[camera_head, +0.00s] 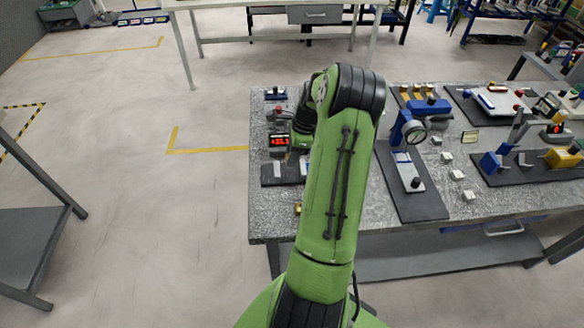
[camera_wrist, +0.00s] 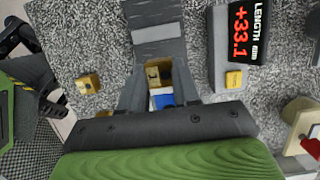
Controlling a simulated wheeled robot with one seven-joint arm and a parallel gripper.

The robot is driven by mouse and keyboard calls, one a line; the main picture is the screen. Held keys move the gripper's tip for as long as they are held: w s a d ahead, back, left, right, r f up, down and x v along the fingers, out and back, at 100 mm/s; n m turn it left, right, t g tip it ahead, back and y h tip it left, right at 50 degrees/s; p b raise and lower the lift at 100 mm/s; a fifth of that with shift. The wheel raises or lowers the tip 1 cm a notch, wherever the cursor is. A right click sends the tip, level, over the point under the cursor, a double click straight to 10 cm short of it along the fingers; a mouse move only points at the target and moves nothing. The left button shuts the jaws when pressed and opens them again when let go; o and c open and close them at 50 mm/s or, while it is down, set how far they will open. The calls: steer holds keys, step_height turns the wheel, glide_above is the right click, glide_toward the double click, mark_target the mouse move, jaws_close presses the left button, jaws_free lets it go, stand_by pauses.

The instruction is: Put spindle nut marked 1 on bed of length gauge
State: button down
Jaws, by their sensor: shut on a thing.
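In the wrist view my gripper (camera_wrist: 160,72) is shut on a small brass-coloured spindle nut (camera_wrist: 157,64). A dark mark shows on the nut, but I cannot read it for certain. A blue and white piece (camera_wrist: 162,99) shows just below the nut, between the fingers. A dark grey block with a pale patch (camera_wrist: 158,33), perhaps part of the length gauge, lies just beyond the fingertips; I cannot tell whether the nut touches it. The length gauge display (camera_wrist: 248,32) reads +33.1 in red; it also shows in the head view (camera_head: 278,141). My arm hides the gripper there.
Two other brass-coloured blocks lie at left (camera_wrist: 88,84) and right (camera_wrist: 234,78) in the wrist view. A red-topped device (camera_wrist: 302,130) stands at lower right. In the head view, a blue dial gauge stand (camera_head: 413,170) and several pale blocks stand right of my arm on the speckled table (camera_head: 375,215).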

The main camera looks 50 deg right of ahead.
mark_target(293, 172)
steer(key=shift+s+f+b, duration=0.15)
steer(key=shift+f+b, duration=0.15)
steer(key=shift+f, duration=2.05)
steer(key=c, duration=0.8)
jaws_free()
